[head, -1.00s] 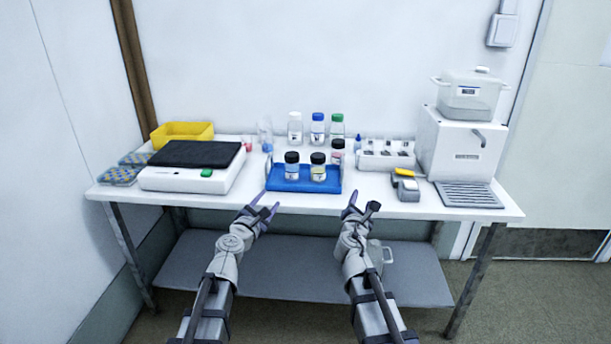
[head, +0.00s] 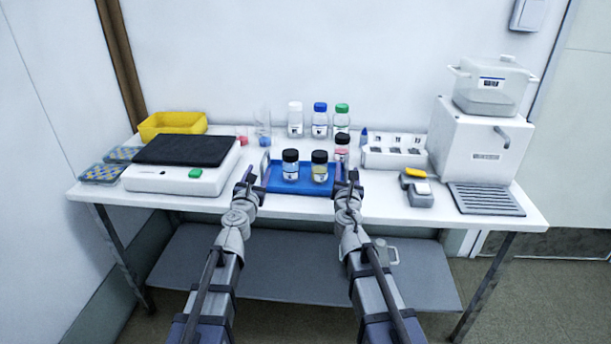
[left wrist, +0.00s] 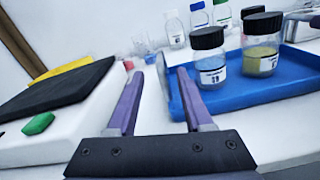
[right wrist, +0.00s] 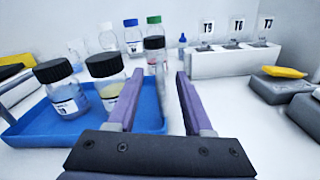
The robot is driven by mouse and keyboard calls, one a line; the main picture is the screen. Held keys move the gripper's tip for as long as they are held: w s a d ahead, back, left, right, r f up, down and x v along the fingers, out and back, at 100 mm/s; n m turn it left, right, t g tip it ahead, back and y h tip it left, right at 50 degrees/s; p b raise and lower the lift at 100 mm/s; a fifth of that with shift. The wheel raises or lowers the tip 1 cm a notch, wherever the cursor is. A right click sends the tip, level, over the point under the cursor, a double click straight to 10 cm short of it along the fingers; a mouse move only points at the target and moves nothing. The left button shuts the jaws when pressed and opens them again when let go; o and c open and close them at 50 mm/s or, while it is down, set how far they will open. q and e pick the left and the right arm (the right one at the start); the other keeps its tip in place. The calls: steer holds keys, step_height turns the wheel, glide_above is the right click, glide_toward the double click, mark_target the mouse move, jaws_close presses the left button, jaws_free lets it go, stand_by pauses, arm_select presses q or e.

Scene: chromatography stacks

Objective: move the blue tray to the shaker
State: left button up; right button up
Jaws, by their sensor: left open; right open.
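The blue tray (head: 305,188) lies on the bench's front middle. Two black-capped bottles stand on it, one with pale blue liquid (head: 291,172) and one with yellowish liquid (head: 320,174). A third, pinkish bottle (head: 341,154) stands at its back right. The shaker (head: 172,178), white with a black top mat (head: 186,150) and a green button, is left of the tray. My left gripper (head: 250,180) is open at the tray's left end; the end handle (left wrist: 163,76) shows between its fingers. My right gripper (head: 347,182) is open at the right end. I cannot tell whether either touches the tray.
Several capped bottles (head: 320,120) stand behind the tray. A white labelled rack (head: 394,158), a grey device with a yellow part (head: 419,194) and a white machine (head: 480,140) are to the right. A yellow bin (head: 172,125) sits behind the shaker. The shaker's top is clear.

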mark_target(263, 163)
arm_select(q)
steer(key=shift+w+d, duration=0.2)
steer(key=shift+w, duration=1.1)
steer(key=shift+w+d, duration=0.15)
steer(key=shift+w, duration=1.15)
steer(key=shift+w+d, duration=0.2)
steer(key=shift+w, duration=1.1)
arm_select(e)
steer(key=shift+w+d, duration=0.2)
steer(key=shift+w, duration=1.1)
steer(key=shift+w+d, duration=0.15)
steer(key=shift+w, duration=1.15)
steer(key=shift+w+d, duration=0.2)
steer(key=shift+w, duration=1.1)
arm_select(q)
jaws_close()
arm_select(e)
jaws_close()
